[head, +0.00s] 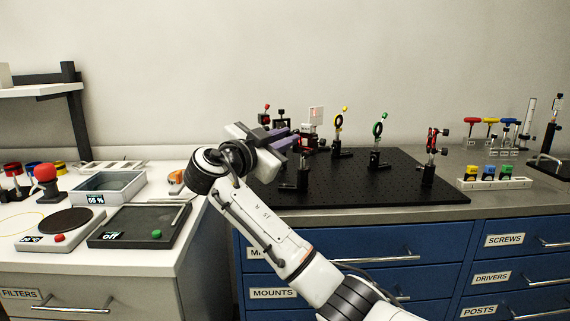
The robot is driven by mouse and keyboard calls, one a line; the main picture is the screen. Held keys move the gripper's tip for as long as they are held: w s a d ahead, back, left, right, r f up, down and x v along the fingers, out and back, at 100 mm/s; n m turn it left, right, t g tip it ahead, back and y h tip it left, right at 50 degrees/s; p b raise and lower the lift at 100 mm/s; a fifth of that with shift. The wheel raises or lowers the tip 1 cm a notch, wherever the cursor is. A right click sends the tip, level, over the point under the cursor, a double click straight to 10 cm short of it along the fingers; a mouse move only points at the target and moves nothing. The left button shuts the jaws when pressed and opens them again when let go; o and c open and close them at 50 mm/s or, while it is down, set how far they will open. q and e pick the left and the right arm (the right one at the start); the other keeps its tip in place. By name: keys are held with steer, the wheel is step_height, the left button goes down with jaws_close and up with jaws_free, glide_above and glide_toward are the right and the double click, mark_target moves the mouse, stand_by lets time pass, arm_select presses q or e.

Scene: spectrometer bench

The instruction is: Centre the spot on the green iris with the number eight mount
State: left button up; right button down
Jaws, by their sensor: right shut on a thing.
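The green iris (377,129) stands upright on a black post on the breadboard. My right gripper (294,141) reaches over the breadboard's left part. Its purple fingers are shut at the top of a black post mount (303,178), whose upper part they hide. I cannot see exactly which part they hold, and no number is readable on any mount. A white card (316,113) with a faint reddish mark stands behind the fingertips. I can make out no light spot on the green iris. My left gripper is out of view.
The black breadboard (400,193) also carries a yellow iris (339,121), a red-knobbed mount (431,142) at the right and more mounts behind my gripper. Coloured hex drivers (490,121) stand at the back right. A left bench holds a hotplate (55,225) and trays.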

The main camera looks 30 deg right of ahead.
steer(key=m+b, duration=0.3)
steer(key=b, duration=0.2)
steer(key=shift+f+m, duration=0.1)
steer(key=shift+m, duration=0.2)
steer(key=c, duration=1.7)
jaws_free()
steer(key=shift+c, duration=0.2)
